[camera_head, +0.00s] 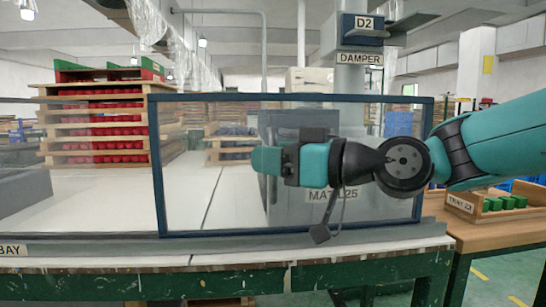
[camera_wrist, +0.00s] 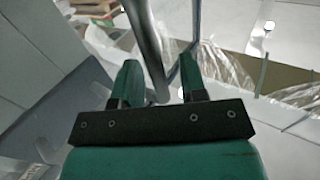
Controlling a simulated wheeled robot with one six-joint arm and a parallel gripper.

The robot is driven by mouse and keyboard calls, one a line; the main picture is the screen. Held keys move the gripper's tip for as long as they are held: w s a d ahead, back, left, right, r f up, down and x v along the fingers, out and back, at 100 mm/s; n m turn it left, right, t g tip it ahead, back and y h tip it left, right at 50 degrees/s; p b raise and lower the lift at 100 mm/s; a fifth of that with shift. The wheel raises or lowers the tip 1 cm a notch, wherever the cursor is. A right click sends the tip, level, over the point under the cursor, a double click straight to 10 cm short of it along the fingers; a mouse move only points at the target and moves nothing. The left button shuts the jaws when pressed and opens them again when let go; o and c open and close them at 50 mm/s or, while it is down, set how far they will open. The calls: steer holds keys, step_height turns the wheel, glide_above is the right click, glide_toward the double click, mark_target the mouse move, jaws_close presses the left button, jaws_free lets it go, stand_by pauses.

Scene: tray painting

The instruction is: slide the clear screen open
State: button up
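The clear screen (camera_head: 215,130) is a see-through pane in a dark blue frame, standing upright across the front of the white bench. My arm reaches in from the right, in front of the pane. In the wrist view my gripper (camera_wrist: 161,68) has its two teal fingers apart, one on each side of a round grey metal bar (camera_wrist: 146,38). A gap shows between the bar and the right finger; contact with the left finger is unclear. A dark blue frame edge (camera_wrist: 191,30) shows beside the right finger. In the head view my wrist hides the bar and the fingertips.
A grey cabinet (camera_head: 285,125) stands behind the pane. A rack of red parts (camera_head: 105,130) is at the back left. A labelled wooden tray with green blocks (camera_head: 505,203) sits on a side table at right. The white bench surface (camera_head: 100,210) left of the screen is clear.

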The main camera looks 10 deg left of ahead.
steer(key=shift+d, duration=0.1)
stand_by(0.3)
steer(key=v, duration=1.7)
steer(key=shift+d, duration=0.15)
steer(key=s+f+m+g+h, duration=0.3)
steer(key=s+f+h, duration=0.5)
steer(key=f, duration=0.4)
steer(key=s+d+f+m+g+h, duration=0.1)
steer(key=s+d+f+m+h, duration=0.35)
steer(key=s+d+f, duration=0.3)
step_height(320, 180, up, 36)
steer(key=p, duration=3.5)
steer(key=shift+s+d+g+h+p, duration=0.25)
steer(key=shift+s+g+h+p, duration=0.1)
steer(key=shift+s+p, duration=0.1)
